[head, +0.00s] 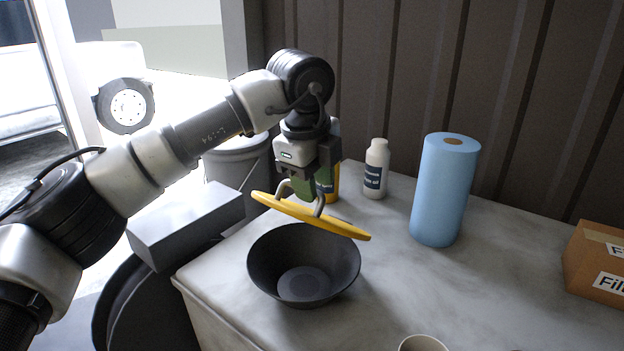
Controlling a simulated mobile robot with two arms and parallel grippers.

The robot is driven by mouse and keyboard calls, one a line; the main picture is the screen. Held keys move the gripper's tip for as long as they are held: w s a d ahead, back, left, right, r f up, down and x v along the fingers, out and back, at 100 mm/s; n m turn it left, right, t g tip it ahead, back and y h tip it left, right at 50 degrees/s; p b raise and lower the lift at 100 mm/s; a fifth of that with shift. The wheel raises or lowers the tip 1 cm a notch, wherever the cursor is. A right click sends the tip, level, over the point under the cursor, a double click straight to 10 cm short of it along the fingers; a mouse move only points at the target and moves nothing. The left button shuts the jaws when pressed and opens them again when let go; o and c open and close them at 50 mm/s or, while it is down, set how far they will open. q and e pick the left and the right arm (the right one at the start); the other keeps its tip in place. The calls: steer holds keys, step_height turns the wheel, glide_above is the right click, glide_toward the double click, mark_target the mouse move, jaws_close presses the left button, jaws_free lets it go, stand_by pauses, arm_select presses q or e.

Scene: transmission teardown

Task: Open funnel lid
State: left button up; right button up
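The funnel (303,283) is a dark, wide bowl shape standing on the grey worktop, its inside open to view. The yellow lid (335,226) is a flat disc with a metal handle (318,204) on top. It hangs tilted above the funnel's back rim, its right side lower, and looks apart from the funnel. My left gripper (308,182) is directly above the lid, at its handle, and appears shut on it; the fingertips are partly hidden. My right gripper is not in view.
On the worktop (390,290) stand a white bottle (376,170), a yellow bottle (333,183) partly behind my gripper, a blue paper roll (445,190) and a cardboard box (597,262). A cup (422,343) is at the front edge. Free room lies right of the funnel.

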arm_select(q)
steer(key=shift+s+a+r, duration=0.15)
steer(key=shift+r, duration=0.05)
step_height(320, 180, up, 10)
steer(key=s+a+b, duration=0.1)
steer(key=b, duration=0.2)
steer(key=shift+s+r, duration=0.2)
steer(key=shift+s, duration=0.1)
steer(key=shift+f, duration=0.1)
